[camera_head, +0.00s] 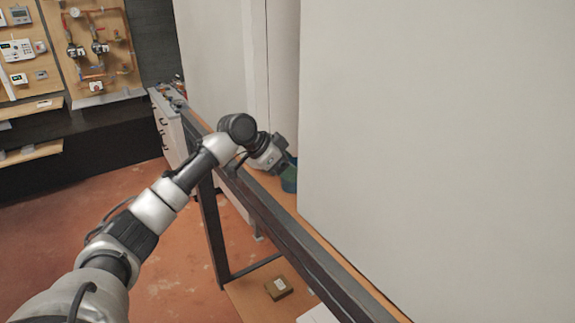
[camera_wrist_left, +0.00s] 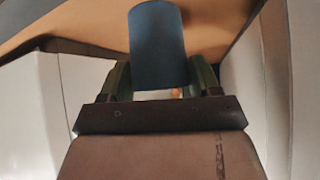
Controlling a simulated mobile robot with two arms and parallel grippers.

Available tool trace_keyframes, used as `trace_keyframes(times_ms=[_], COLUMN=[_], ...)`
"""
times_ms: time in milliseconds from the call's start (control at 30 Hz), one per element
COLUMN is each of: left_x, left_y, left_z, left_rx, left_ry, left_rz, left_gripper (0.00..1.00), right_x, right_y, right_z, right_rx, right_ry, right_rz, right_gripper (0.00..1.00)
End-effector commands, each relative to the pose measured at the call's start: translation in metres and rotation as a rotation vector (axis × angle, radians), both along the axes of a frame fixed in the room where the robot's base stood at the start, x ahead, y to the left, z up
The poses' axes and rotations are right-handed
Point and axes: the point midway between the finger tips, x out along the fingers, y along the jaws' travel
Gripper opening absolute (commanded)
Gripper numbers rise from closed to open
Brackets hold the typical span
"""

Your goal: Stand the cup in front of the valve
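The blue cup (camera_wrist_left: 158,45) is between the two fingers of my left gripper (camera_wrist_left: 160,78) in the left wrist view. A finger lies close against each side of it, so the gripper looks shut on the cup. In the head view the left gripper (camera_head: 284,158) reaches over the wooden bench top, with part of the cup (camera_head: 289,180) showing beside the white panel. I cannot tell whether the cup touches the bench. Red-handled valves (camera_head: 75,12) show on a pipe board at the far upper left; which valve is meant is not clear. My right gripper is not in view.
A large white panel (camera_head: 440,130) stands close on the right of the cup. A dark metal frame (camera_head: 290,235) edges the bench (camera_head: 270,188). A small box (camera_head: 278,288) sits on the lower shelf. Red floor (camera_head: 150,190) is open at left.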

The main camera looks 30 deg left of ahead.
Motion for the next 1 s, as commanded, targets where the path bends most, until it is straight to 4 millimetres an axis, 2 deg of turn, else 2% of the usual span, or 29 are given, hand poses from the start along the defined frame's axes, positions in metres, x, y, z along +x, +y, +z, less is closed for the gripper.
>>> trace_keyframes(times_ms=[33,133,467,533,667,1000], left_x=[0.0,0.0,0.0,-0.004,-0.016,-0.055], left_y=[0.0,0.0,0.0,0.004,0.014,0.044], left_z=[0.0,0.0,0.004,0.007,0.021,0.072], left_rx=[0.001,0.001,0.001,0.002,0.003,0.001], left_ry=[0.001,0.001,0.0,-0.001,-0.004,-0.003], left_rz=[0.0,0.0,-0.001,0.001,0.001,0.001], left_gripper=[0.71,0.85,0.85,0.85,0.85,0.85], right_x=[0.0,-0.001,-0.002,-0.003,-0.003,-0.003], right_y=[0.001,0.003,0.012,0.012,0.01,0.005], right_z=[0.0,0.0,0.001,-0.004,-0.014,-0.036], right_rx=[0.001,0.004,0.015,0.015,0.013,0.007], right_ry=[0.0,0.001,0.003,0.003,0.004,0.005], right_rz=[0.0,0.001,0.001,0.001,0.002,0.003], right_gripper=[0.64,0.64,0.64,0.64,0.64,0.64])
